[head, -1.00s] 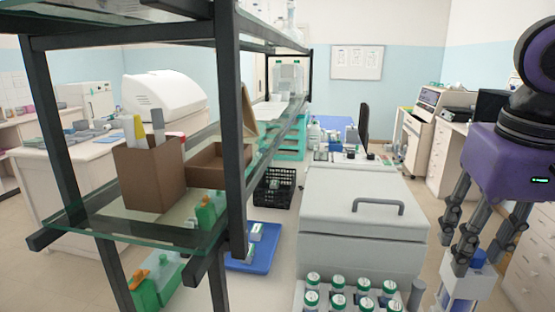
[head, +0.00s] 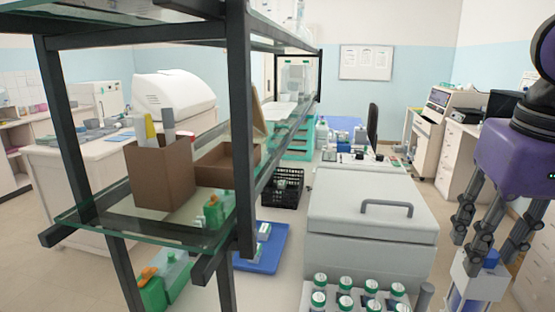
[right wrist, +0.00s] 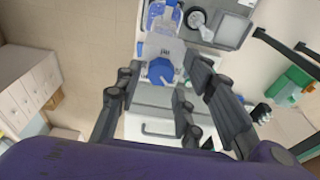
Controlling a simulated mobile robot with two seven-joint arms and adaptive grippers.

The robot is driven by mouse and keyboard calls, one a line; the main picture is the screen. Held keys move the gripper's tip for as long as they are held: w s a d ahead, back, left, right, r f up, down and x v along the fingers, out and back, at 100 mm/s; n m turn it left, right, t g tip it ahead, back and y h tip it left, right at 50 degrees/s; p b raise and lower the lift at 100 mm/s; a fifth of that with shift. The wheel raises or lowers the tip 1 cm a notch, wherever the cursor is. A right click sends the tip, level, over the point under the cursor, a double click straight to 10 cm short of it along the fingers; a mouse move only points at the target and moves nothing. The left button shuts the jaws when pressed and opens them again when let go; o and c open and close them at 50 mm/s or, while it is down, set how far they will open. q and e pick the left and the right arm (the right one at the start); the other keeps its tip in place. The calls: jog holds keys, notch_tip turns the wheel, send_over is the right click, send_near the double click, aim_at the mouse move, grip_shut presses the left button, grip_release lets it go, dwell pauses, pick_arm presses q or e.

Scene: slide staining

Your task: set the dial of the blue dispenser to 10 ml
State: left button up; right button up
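The blue dispenser shows at the lower right of the head view as a white body (head: 468,289) with a blue knob-like top (head: 491,259). In the right wrist view, its pale body (right wrist: 166,47) is above the blue dial (right wrist: 160,70), with blue liquid beyond. Any scale marks are too small to read. My right gripper (head: 478,258) points down over the dispenser. Its dark fingers (right wrist: 158,88) stand apart on either side of the dial, with visible gaps in the wrist view. My left gripper is not in view.
A grey lidded box (head: 370,225) stands left of the dispenser, with several green-capped bottles (head: 345,290) in front. A dark-framed glass shelf (head: 240,130) fills the left. A blue tray (head: 270,262) and black crate (head: 290,186) lie between them.

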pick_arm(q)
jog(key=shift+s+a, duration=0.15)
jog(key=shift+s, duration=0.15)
pick_arm(e)
jog(key=c, duration=0.7)
